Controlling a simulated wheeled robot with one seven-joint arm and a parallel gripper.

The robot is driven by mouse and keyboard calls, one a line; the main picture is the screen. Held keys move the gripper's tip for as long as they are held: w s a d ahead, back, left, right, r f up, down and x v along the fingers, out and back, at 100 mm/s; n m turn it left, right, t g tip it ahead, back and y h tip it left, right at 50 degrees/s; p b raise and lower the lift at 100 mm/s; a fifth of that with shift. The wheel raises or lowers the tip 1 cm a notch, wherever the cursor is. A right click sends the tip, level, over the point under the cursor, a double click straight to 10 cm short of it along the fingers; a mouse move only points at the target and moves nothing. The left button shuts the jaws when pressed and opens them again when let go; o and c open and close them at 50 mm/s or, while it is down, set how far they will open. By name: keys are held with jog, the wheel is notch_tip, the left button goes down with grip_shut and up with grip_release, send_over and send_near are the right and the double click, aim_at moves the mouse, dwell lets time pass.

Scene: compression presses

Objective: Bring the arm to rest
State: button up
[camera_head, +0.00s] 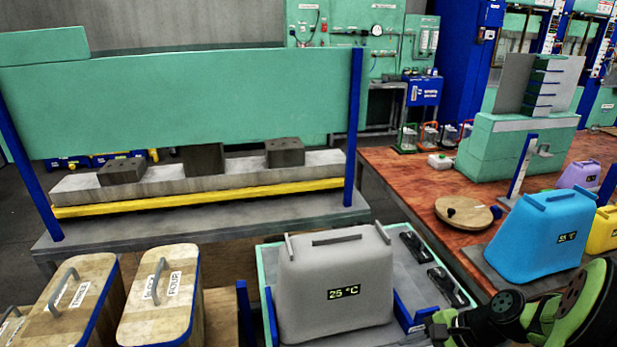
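Part of my own arm, black and green, shows at the lower right corner, in front of the table and beside the grey container. Its links run left toward the grey container's tray. No gripper fingers can be made out, so what my gripper holds, if anything, is hidden. The grey container (335,285) with a display reading about 25 °C stands upright in a teal-edged tray (262,275). I cannot tell whether the arm touches the tray.
A press with a large green upper block (190,100) and a yellow-edged bed (200,202) stands at left. Wooden lidded boxes (160,295) are at lower left. A blue container (540,240), a round wooden lid (465,212) and a green stand (515,145) occupy the red-brown table (400,175).

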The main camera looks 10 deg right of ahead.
jog(key=s+a+r+n+g+h+p, duration=0.1)
jog(key=s+a+r+n+g+h, duration=0.15)
jog(key=a+r+n+h, duration=0.45)
jog(key=s+a+r+n+t+p, duration=0.1)
jog(key=s+a+r+n+t, duration=0.3)
jog(key=s+a+r+n, duration=0.2)
jog(key=s+r+n, duration=0.2)
jog(key=s+r, duration=0.1)
jog(key=s, duration=0.1)
jog(key=shift+a+r+n, duration=0.2)
jog(key=shift+r+n, duration=0.1)
jog(key=shift+r, duration=0.1)
dwell(0.9)
